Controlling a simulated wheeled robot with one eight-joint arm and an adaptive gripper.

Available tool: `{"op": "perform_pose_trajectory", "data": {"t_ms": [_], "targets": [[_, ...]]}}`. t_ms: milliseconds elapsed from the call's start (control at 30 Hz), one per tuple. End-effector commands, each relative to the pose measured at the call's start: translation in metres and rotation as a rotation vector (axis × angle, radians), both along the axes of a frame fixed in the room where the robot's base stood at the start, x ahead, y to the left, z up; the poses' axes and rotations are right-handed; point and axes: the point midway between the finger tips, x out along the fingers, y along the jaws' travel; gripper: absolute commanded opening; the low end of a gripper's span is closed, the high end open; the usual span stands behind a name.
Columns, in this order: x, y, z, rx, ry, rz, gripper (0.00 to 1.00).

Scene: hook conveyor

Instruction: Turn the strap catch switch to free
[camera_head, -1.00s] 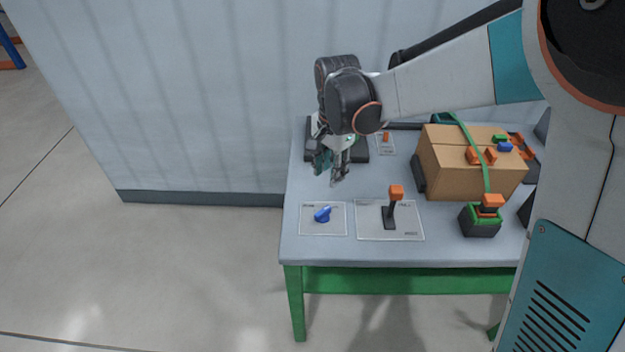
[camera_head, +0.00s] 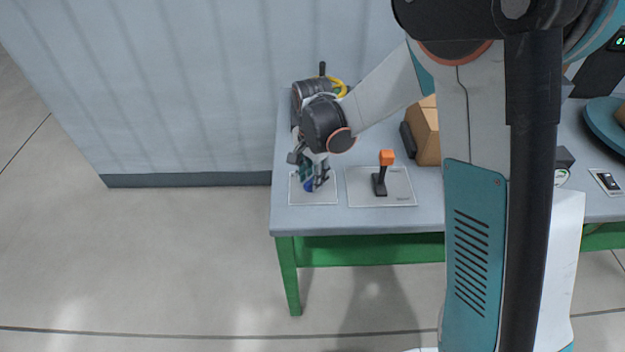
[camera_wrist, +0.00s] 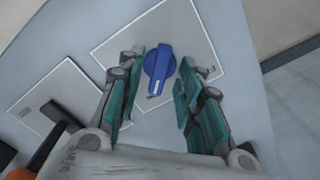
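The blue knob switch (camera_wrist: 158,62) sits on a pale plate (camera_wrist: 110,50) in the wrist view. In the head view the blue knob (camera_head: 308,185) shows just below my gripper (camera_head: 316,181), partly covered by it. My gripper (camera_wrist: 157,95) is open in the wrist view, with one teal finger on each side of the knob's lower end. The fingers look apart from the knob, with a gap on both sides. The plate's print is too small to read.
A lever with an orange top (camera_head: 386,158) stands on the neighbouring plate (camera_head: 405,190), right of the knob. A cardboard box (camera_head: 425,130) is farther right, mostly hidden by my arm. The table's left edge (camera_head: 274,200) is close to the knob plate.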

Motion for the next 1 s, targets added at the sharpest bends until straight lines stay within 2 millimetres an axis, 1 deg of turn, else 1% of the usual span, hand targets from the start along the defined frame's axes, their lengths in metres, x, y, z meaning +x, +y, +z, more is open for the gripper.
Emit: {"op": "perform_pose_trajectory", "data": {"t_ms": [33, 100, 400, 433, 467, 500, 567, 867, 1000], "targets": [[-0.0001, -0.0001, -0.0047, 0.0, 0.0, 0.0, 0.33], [-0.0003, -0.0001, -0.0074, 0.0, 0.0, 0.0, 0.33], [-0.0003, -0.0001, -0.0085, 0.0, 0.0, 0.0, 0.33], [-0.0004, -0.0001, -0.0085, 0.0, 0.0, 0.0, 0.29], [-0.0004, -0.0001, -0.0085, 0.0, 0.0, 0.0, 0.22], [-0.0003, -0.0001, -0.0085, 0.0, 0.0, 0.0, 0.13], [-0.0003, -0.0001, -0.0085, 0.0, 0.0, 0.0, 0.0], [-0.0002, -0.0001, -0.0084, 0.0, 0.0, 0.007, 0.0], [-0.0002, -0.0001, -0.0085, 0.0, 0.0, 0.039, 0.0]]}}
